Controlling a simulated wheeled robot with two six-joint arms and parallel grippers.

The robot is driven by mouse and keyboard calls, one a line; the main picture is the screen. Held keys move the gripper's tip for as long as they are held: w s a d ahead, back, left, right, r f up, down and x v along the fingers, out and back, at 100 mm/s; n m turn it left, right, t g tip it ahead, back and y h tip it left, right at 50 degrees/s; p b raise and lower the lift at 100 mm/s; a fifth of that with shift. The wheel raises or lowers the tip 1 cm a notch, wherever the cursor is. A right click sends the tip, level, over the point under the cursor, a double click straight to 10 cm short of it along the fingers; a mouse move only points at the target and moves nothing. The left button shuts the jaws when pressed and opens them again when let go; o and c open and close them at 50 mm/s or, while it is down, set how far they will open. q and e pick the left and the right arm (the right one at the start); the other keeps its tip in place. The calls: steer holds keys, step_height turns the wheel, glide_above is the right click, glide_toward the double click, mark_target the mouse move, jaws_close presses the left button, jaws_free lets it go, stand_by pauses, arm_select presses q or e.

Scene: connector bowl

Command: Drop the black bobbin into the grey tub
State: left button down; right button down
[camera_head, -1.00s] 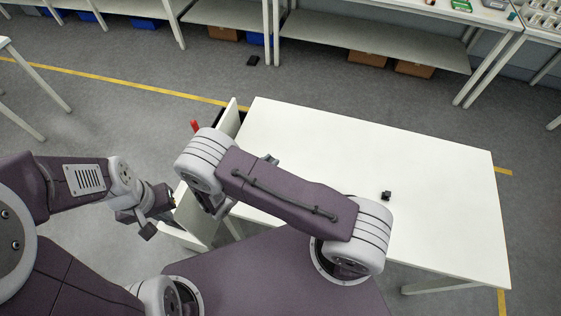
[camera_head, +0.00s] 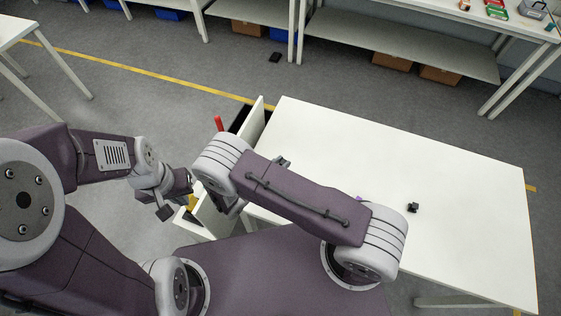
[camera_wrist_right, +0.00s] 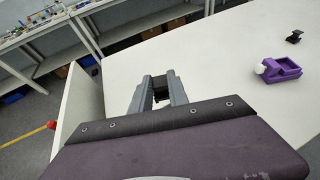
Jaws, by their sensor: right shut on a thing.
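In the right wrist view my right gripper (camera_wrist_right: 158,98) is shut on a small black piece (camera_wrist_right: 159,82). The fingers cover much of it, so I cannot tell whether it is the bobbin. In the head view my right arm hides most of this gripper. Another small black piece (camera_head: 412,207) stands apart on the right part of the white table; it also shows in the right wrist view (camera_wrist_right: 294,37). I cannot tell whether this one is the bobbin. My left gripper (camera_head: 176,200) is left of the table, its jaw opening unclear. I see no grey tub.
The white table (camera_head: 460,190) is mostly bare. A purple block with a white knob (camera_wrist_right: 284,70) stands on it, mostly behind my right arm in the head view. An upright white panel (camera_head: 252,130) and a red handle-like thing (camera_head: 219,123) are at its left edge.

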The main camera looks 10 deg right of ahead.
arm_select(q)
steer(key=shift+s+d+f, duration=0.1)
steer(key=shift+s+f, duration=0.1)
steer(key=shift+f, duration=0.15)
arm_select(e)
steer(key=shift+s+d+f, duration=0.1)
steer(key=shift+f, duration=0.4)
steer(key=c, duration=1.2)
jaws_free()
arm_select(q)
steer(key=shift+w, duration=0.1)
steer(key=shift+f, duration=0.1)
step_height(320, 180, down, 3)
steer(key=b, duration=0.2)
steer(key=shift+r+b, duration=0.2)
steer(key=shift+b, duration=0.2)
arm_select(e)
steer(key=v, duration=0.9)
